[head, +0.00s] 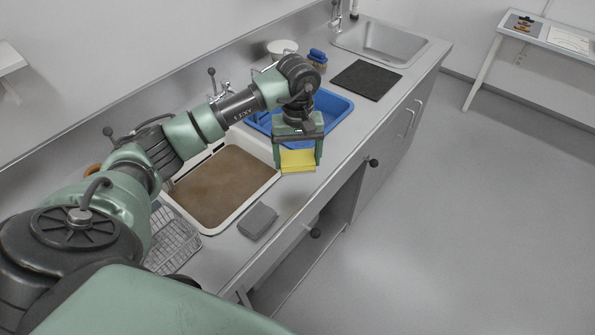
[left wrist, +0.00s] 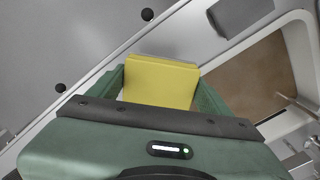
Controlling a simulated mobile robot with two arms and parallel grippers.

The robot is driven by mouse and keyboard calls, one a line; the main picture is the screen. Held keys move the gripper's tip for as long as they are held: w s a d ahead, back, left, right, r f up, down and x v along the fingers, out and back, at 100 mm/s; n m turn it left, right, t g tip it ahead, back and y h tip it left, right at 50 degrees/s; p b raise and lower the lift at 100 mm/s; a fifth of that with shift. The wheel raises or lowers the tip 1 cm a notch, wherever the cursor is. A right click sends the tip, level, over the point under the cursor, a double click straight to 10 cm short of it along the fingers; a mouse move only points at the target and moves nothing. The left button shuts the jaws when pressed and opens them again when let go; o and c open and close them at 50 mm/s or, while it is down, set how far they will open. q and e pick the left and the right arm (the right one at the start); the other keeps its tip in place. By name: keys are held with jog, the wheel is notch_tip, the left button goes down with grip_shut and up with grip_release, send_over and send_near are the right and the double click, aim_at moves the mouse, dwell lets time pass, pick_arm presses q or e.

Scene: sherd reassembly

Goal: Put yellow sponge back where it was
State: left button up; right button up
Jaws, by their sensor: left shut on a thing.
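The yellow sponge (head: 298,161) is between the fingers of my left gripper (head: 298,158), over the counter between the white basin and the counter's front edge. In the left wrist view the sponge (left wrist: 160,82) fills the space between the two green fingers of the left gripper (left wrist: 160,90), which is shut on it. I cannot tell whether the sponge touches the counter. My right gripper is in neither view.
A grey block (head: 258,221) lies on the counter near the front edge. A white basin of brown water (head: 222,188), a blue tub (head: 335,105), a wire rack (head: 172,240) and a black mat (head: 367,80) stand along the counter. A steel sink (head: 385,42) is at the far end.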

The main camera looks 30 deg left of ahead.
aim_at(298, 183)
pick_arm(q)
notch_tip(298, 183, down, 3)
jog(key=shift+r, duration=0.15)
jog(key=shift+f+p, duration=0.3)
notch_tip(298, 183, down, 4)
jog(key=shift+r+p, duration=0.25)
jog(key=shift+p, duration=0.15)
jog(key=shift+f, duration=0.1)
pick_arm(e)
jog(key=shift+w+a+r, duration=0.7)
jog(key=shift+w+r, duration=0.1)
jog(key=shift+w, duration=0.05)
